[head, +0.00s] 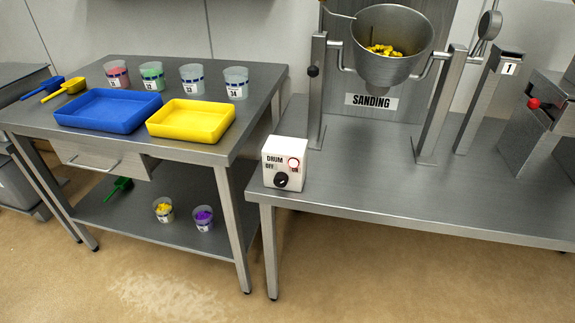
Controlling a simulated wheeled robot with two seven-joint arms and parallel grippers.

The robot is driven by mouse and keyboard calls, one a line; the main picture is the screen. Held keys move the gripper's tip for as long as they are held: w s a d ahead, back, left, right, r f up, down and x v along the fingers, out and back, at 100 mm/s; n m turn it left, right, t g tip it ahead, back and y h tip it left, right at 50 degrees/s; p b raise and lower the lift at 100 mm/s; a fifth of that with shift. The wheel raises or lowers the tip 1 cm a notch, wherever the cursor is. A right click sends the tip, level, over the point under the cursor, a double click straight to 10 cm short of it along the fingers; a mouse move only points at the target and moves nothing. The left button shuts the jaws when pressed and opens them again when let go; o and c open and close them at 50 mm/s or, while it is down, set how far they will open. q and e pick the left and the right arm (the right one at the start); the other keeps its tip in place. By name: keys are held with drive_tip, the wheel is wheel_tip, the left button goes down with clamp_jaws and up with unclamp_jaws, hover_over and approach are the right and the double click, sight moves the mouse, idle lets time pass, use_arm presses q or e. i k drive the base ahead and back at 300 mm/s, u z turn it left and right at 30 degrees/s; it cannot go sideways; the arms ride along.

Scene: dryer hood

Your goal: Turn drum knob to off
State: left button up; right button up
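A white drum control box (284,163) stands at the front left corner of the right steel table. Its label reads DRUM, with OFF at the left and ON at the right. The black knob (281,180) is low on the box's front; a light mark on it seems to lean up and right, but it is too small to be sure. A round red-rimmed light or button (294,163) is above right of the knob. A steel drum (391,45) holding yellow pieces hangs behind, over a SANDING sign. Neither of my grippers shows.
The right table (400,190) is clear around the box's front and right. The left table (262,80) holds a blue tray (108,110), a yellow tray (190,120), several cups and scoops. A red-knobbed machine (540,115) stands far right. Bare floor lies in front.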

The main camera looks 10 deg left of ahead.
sight(280, 181)
drive_tip(key=k, duration=1.2)
drive_tip(key=u, duration=0.8)
drive_tip(key=i, duration=1.3)
drive_tip(key=z, duration=0.25)
